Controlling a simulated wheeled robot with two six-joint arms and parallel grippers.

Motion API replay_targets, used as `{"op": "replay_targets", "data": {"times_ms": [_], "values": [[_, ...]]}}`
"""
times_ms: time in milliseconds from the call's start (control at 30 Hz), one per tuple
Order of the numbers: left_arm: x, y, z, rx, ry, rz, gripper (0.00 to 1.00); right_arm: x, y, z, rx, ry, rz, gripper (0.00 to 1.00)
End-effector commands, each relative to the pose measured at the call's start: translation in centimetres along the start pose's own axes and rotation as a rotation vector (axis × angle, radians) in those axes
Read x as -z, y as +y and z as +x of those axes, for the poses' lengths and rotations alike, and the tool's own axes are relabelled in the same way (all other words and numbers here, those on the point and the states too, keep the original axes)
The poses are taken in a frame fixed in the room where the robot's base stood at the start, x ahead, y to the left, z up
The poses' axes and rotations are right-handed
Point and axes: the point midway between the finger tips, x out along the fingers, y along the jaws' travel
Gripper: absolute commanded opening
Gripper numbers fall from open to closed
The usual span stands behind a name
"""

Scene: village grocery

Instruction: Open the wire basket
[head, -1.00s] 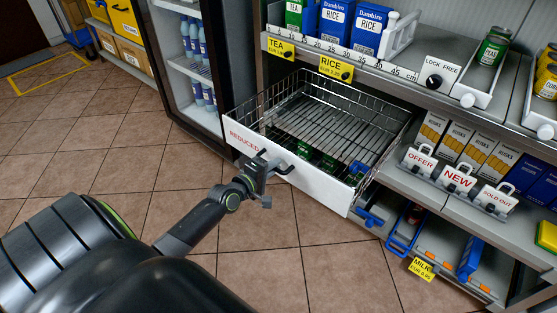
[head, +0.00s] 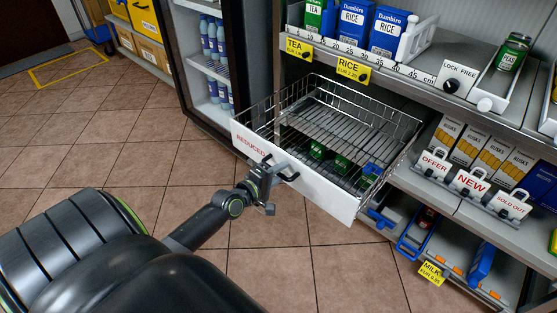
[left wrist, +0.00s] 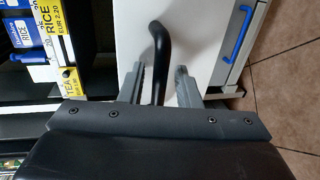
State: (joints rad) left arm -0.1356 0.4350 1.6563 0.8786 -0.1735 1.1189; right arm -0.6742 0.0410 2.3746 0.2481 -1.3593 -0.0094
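The wire basket (head: 405,125) stands pulled out from the shelf unit. Its white front panel (head: 325,195) reads "REDUCED" and carries a black handle (head: 287,168). My left gripper (head: 266,182) is at this handle. In the left wrist view the handle (left wrist: 160,45) lies between the fingers of my left gripper (left wrist: 160,80), with a gap showing on both sides, so the gripper looks open around it. The white panel (left wrist: 205,40) is just beyond the fingertips. Green items and a blue item are seen in or through the basket. My right gripper is not in view.
A fridge with bottles (head: 213,45) stands left of the basket. Above it a shelf holds tea and rice boxes (head: 345,22). Signs (head: 470,183) and biscuit boxes (head: 495,155) stand on the right. Blue-handled trays (head: 412,240) are below right. Tiled floor (head: 110,150) is clear at left.

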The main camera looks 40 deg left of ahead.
Motion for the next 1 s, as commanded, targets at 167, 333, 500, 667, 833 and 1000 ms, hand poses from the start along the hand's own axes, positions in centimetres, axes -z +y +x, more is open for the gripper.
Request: {"op": "replay_targets", "data": {"times_ms": [167, 333, 500, 667, 833, 1000], "values": [[0.0, 0.0, 0.0, -0.001, 0.000, 0.000, 0.30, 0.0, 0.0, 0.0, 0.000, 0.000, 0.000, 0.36], [0.0, 0.1, -0.6, 0.000, 0.000, 0.001, 0.30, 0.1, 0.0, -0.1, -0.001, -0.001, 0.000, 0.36], [0.0, 0.1, -3.1, 0.003, 0.000, 0.000, 0.30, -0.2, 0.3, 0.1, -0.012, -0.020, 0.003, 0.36], [0.0, 0.1, -6.5, 0.003, 0.000, 0.002, 0.30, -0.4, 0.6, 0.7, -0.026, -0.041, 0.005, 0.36], [0.0, -0.1, -10.1, 0.003, 0.000, 0.002, 0.30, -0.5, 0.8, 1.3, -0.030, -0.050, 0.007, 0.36], [0.0, -0.2, -13.4, 0.003, 0.000, 0.002, 0.30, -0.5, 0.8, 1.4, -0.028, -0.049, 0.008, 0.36]]}}
